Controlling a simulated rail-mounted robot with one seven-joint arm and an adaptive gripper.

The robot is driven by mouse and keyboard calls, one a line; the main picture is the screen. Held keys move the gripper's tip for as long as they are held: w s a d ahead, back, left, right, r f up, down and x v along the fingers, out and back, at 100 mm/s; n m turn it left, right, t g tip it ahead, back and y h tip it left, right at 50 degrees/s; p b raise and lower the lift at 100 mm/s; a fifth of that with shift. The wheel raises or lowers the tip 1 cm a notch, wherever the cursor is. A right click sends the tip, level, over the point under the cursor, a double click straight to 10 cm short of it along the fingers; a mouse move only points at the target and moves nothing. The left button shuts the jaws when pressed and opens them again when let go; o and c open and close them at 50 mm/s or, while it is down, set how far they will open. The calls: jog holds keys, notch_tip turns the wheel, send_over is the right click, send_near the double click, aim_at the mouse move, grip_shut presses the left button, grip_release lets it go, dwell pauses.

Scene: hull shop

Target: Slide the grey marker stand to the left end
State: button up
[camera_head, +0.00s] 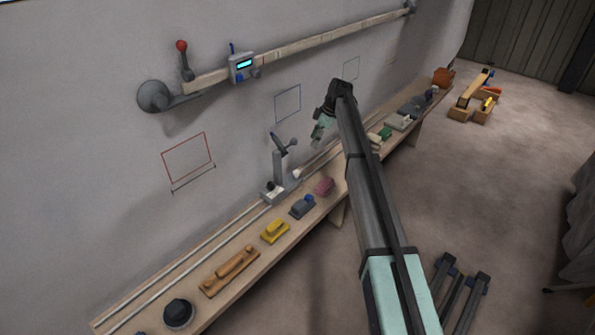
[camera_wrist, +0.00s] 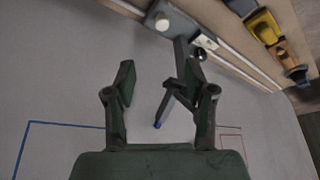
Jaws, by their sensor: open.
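The grey marker stand (camera_head: 280,172) sits on the rails along the back of the bench, upright, with a dark marker tilted at its top. In the wrist view the stand (camera_wrist: 181,24) is at the top, its marker reaching down to a blue tip between and beyond the fingers. My gripper (camera_head: 318,130) is open and empty, above and to the right of the stand in the head view. In the wrist view my gripper (camera_wrist: 160,80) has its fingers spread; the right finger overlaps part of the stand, and I see no clear contact.
A red outline (camera_head: 187,158) is on the wall at left, a blue outline (camera_head: 288,103) right of it. A wall bar (camera_head: 310,42) carries a small display box (camera_head: 242,67). A yellow tool (camera_head: 275,231), a wooden block (camera_head: 230,270) and a black knob (camera_head: 178,312) lie along the bench front.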

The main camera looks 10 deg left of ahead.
jog(key=n, duration=0.2)
jog(key=p, duration=0.3)
send_near(297, 171)
jog(key=x, duration=0.9)
jog(key=shift+s+a, duration=0.1)
grip_shut()
